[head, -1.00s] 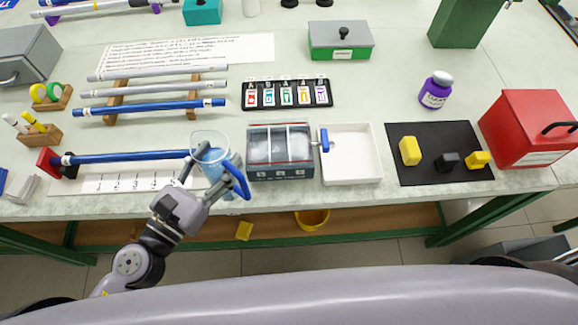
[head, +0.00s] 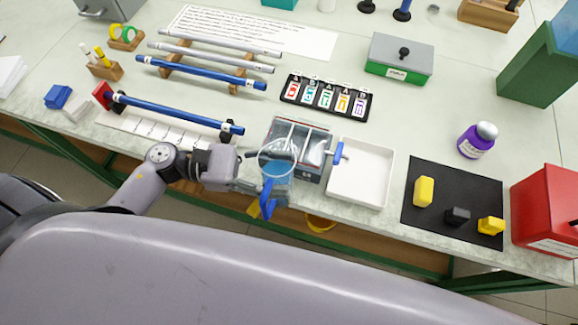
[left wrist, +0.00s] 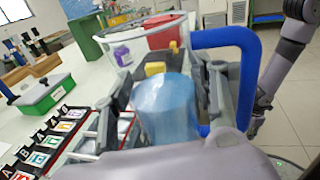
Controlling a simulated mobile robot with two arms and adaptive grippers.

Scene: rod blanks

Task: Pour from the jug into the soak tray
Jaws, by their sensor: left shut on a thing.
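The jug (head: 275,172) is clear, with blue liquid in it and a blue handle. My left gripper (head: 262,184) is shut on it. The jug looks roughly upright, at the table's front edge, and covers the front left of the compartment box. In the left wrist view the jug (left wrist: 165,105) stands between the fingers, with its handle at the right. The soak tray, seemingly the shallow white tray (head: 345,193), lies to the right of the jug and looks empty. A grey arm at the right of the wrist view seems mine; its gripper is unclear.
The compartment box (head: 312,170) with clear lids and a blue knob stands between jug and white tray. A black mat (head: 470,190) with yellow and black blocks lies further right. A blue rod (head: 180,113) rests on supports at left. A purple bottle (head: 476,141) stands behind the mat.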

